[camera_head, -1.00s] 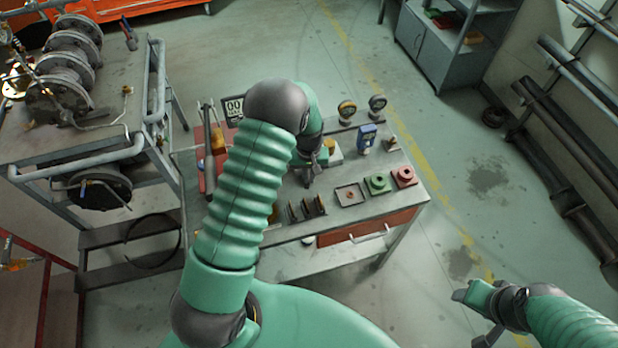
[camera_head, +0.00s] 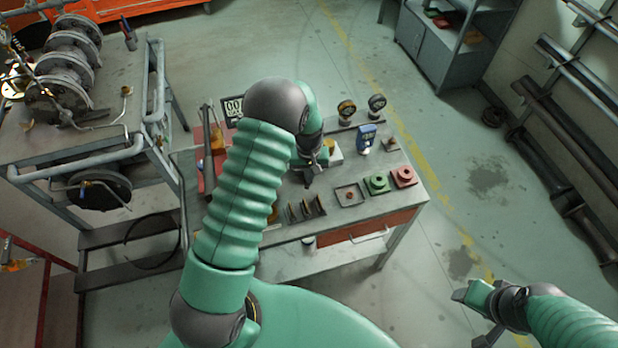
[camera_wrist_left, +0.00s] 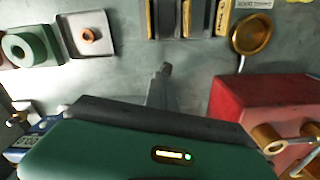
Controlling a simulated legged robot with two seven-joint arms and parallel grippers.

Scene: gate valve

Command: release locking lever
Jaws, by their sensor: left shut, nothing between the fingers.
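My left gripper (camera_head: 308,181) hangs over the workbench, behind its ribbed arm, with its fingers pointing down. In the left wrist view its fingers (camera_wrist_left: 162,78) are together above the grey bench top, with nothing between them. I cannot pick out the locking lever for certain. Flanged valve parts (camera_head: 68,65) with thin rods stand on the cart at the left, well away from the gripper. My right gripper (camera_head: 474,314) is at the lower right over open floor, apart from the bench; its finger gap is unclear.
The bench (camera_head: 335,222) holds a green block (camera_head: 377,184), a red block (camera_head: 404,176), a square tray (camera_head: 349,194), upright plates (camera_head: 306,209), gauges (camera_head: 377,103) and a blue meter (camera_head: 366,138). A red box (camera_wrist_left: 255,112) is near the left gripper. Floor right of the bench is clear.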

